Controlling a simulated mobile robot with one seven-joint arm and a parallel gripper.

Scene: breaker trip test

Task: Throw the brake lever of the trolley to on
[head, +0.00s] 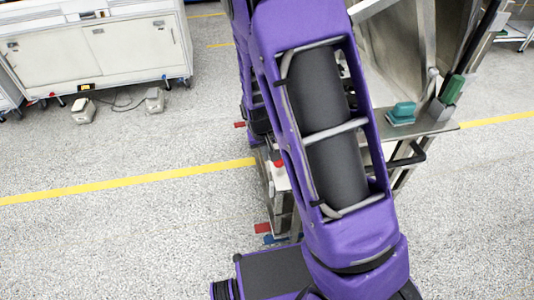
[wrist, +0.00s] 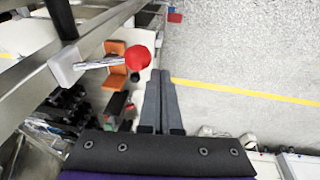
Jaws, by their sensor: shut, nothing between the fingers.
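The lever, a bright metal rod with a red ball knob (wrist: 138,58), shows in the wrist view, left of my fingertips. Its rod runs left to a pale block (wrist: 66,66) on a grey metal rail of the trolley (wrist: 105,38). My gripper (wrist: 159,74) is shut and empty, its tips beside the knob with a narrow gap in the picture. I cannot tell how far apart they are in depth. In the head view my purple arm hides the gripper and much of the trolley (head: 432,128); a red knob (head: 279,163) shows at the arm's left edge. No on marking is readable.
Low on the trolley, red (head: 263,228) and blue tabs stick out. A white cabinet (head: 95,50) stands back left. The speckled floor left of the arm is largely clear.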

